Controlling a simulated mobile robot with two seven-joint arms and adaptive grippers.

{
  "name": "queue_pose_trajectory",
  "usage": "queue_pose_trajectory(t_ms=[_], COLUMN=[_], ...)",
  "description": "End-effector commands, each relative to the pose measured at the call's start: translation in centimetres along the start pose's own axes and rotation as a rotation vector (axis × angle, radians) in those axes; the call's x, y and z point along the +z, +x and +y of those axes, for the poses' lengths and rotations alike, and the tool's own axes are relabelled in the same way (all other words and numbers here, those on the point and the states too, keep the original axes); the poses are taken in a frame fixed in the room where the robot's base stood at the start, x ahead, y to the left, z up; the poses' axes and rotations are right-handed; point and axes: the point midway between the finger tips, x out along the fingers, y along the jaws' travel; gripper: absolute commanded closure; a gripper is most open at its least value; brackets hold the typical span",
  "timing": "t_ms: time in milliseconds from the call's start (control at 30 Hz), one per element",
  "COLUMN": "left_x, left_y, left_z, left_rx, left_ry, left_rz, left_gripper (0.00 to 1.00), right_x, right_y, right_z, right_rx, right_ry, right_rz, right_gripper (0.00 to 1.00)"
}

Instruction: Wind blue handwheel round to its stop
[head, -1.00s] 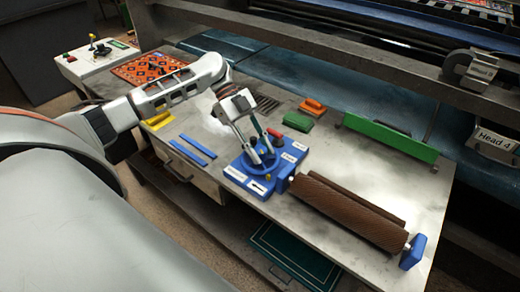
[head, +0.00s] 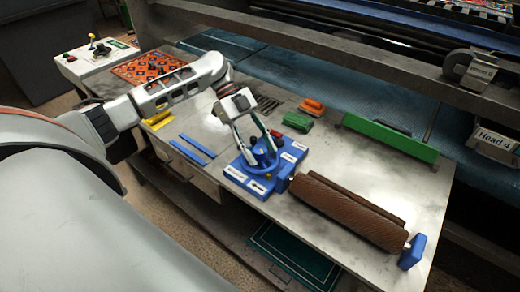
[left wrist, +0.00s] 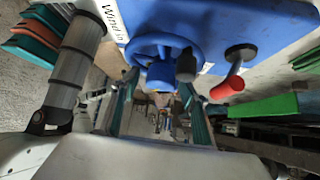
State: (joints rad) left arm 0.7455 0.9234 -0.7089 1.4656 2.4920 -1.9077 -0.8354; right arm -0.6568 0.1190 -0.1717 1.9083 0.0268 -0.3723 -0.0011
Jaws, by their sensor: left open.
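The blue handwheel (head: 262,158) sits on a blue base block (head: 234,174) with white labels on the bench. In the left wrist view its rim (left wrist: 150,42), blue hub (left wrist: 160,76) and a dark knob (left wrist: 185,66) show. My left gripper (head: 256,150) points down at the handwheel from above. Its jaws are open, with one finger on each side of the hub in the left wrist view. Whether the fingers touch the wheel I cannot tell. A red-handled lever (left wrist: 228,88) stands on the same block beside the wheel. My right gripper is out of view.
A brown roller (head: 340,210) with blue end supports lies right of the block. Blue strips (head: 198,146), green and orange blocks (head: 298,121), and a green bar (head: 390,137) lie on the bench.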

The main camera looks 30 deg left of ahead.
Motion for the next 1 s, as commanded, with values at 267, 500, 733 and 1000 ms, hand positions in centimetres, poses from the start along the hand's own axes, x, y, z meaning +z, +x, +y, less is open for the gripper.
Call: queue_pose_trajectory(t_ms=[267, 500, 733, 1000], left_x=[0.0, 0.0, 0.0, 0.0], left_y=[-4.4, -9.0, -11.4, -11.8], left_z=[-0.1, -0.1, 0.0, 0.0], left_rx=[-0.005, -0.004, -0.001, 0.000], left_ry=[0.000, 0.000, 0.000, 0.000], left_rz=[-0.003, -0.002, -0.001, -0.001], left_gripper=[0.55, 0.55, 0.55, 0.55], right_x=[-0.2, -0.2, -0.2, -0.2], right_y=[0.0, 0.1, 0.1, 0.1], right_z=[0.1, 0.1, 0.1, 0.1], right_rx=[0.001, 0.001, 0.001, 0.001], right_ry=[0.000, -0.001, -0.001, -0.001], right_rz=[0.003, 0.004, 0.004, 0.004], right_gripper=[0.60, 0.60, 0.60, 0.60])
